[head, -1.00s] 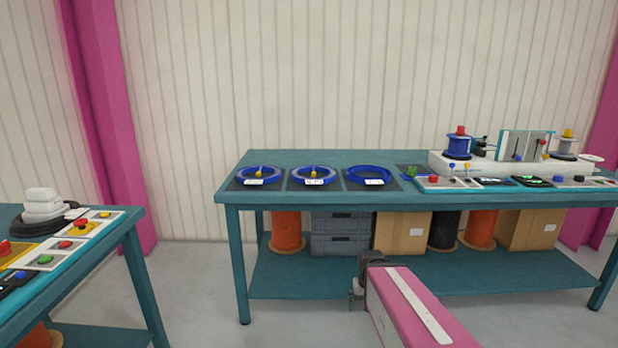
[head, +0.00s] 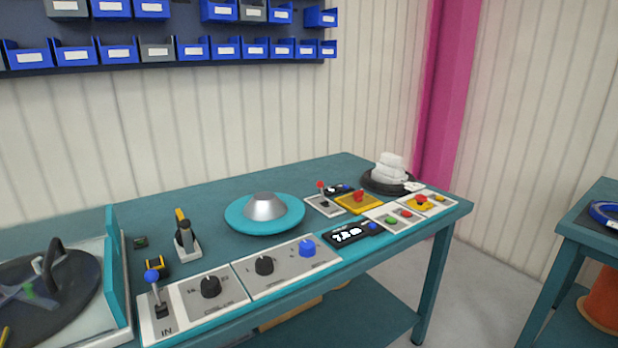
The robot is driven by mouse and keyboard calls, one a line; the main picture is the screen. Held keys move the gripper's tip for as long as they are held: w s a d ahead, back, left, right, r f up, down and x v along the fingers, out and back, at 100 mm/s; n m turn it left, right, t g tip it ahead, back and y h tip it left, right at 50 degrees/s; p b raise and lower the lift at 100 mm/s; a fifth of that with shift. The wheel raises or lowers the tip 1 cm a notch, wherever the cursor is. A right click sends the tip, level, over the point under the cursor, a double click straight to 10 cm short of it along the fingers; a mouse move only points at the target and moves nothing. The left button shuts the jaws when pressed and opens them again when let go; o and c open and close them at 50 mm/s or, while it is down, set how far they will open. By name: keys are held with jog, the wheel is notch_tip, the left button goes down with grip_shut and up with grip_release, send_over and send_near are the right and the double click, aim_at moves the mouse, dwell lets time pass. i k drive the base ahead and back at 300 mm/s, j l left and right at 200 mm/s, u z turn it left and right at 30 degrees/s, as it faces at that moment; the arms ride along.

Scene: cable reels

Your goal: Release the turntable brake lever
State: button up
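A teal round turntable (head: 240,215) with a silver cone on its middle stands on the teal bench. A small lever with a red ball knob (head: 321,188) rises from a grey plate to its right. A black upright handle with a yellow-orange tip (head: 182,230) stands on a white base to its left. A lever with a blue ball knob (head: 153,279) rises from a panel marked "IN" at the front left. I cannot tell from the picture which of these is the brake lever. My gripper is not in this view.
Control panels with black and blue knobs (head: 307,247) line the bench's front edge. A dark disc machine (head: 70,295) stands at the left, cut off by the frame. White stacked blocks (head: 390,168) sit at the far right end. Blue bins (head: 120,49) hang above.

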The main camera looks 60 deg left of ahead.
aim_at(319, 183)
jog(key=u, duration=0.5)
jog(key=j+u, duration=0.1)
jog(key=u, duration=1.4)
jog(key=i+u, duration=0.1)
jog(key=u, duration=0.4)
